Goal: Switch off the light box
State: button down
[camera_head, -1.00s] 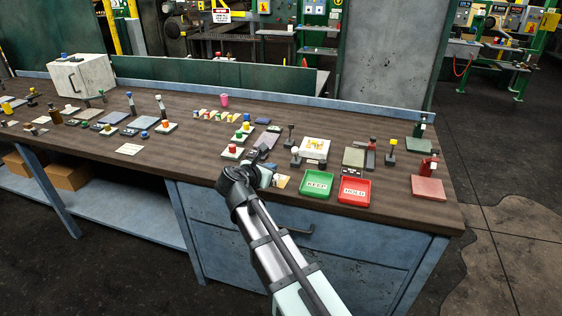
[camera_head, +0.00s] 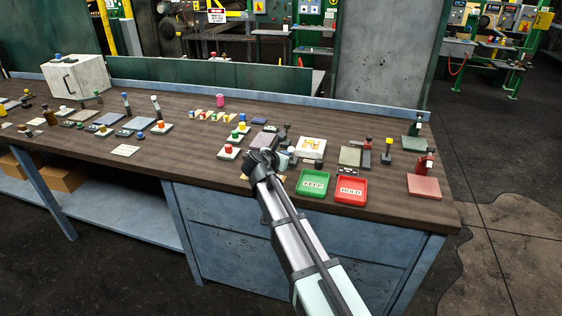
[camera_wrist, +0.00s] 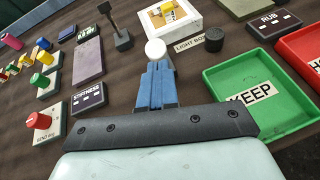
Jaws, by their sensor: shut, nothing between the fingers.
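The light box (camera_head: 311,146) is a low white box with a bright top bearing an orange and yellow picture. It also shows at the top of the wrist view (camera_wrist: 168,16), with a "LIGHT BOX" label (camera_wrist: 189,43) in front of it. A round white knob (camera_wrist: 155,49) appears right at the tips of my gripper, left of the label; I cannot tell whether they touch. My gripper (camera_wrist: 157,68) has its blue fingers shut and empty. In the head view my gripper (camera_head: 284,153) is just left of the light box, and my wrist hides what is beneath.
A black cylinder (camera_wrist: 214,39) stands right of the label. A green KEEP tray (camera_head: 312,183) and a red HOLD tray (camera_head: 351,190) lie at the front edge. A dark post (camera_wrist: 117,30) stands left of the light box. A red-knobbed block (camera_wrist: 40,123) is left of my gripper.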

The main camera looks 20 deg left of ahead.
aim_at(290, 148)
jog(key=shift+w+r, duration=0.1)
jog(key=shift+w, duration=0.05)
dwell(0.3)
jog(key=shift+w+r+g, duration=0.2)
jog(key=shift+w+g, duration=0.05)
jog(key=shift+g, duration=0.05)
jog(key=shift+w+r+g, duration=0.25)
jog(key=shift+g, duration=0.15)
jog(key=shift+w+r+g, duration=0.4)
jog(key=shift+w+g, duration=0.25)
jog(key=shift+g, duration=0.05)
jog(key=shift+w+a+r+n+g+y, duration=0.15)
jog(key=shift+w+r+g, duration=0.1)
jog(key=shift+w+g, duration=0.35)
jog(key=shift+w+d+r+n+g+y, duration=0.15)
jog(key=shift+w+r+g, duration=0.1)
jog(key=shift+w+g, duration=0.3)
jog(key=shift+w+r+g, duration=0.1)
jog(key=shift+w+g, duration=0.25)
jog(key=shift+g, duration=0.2)
jog(key=shift+w+r, duration=0.1)
jog(key=shift+w, duration=0.9)
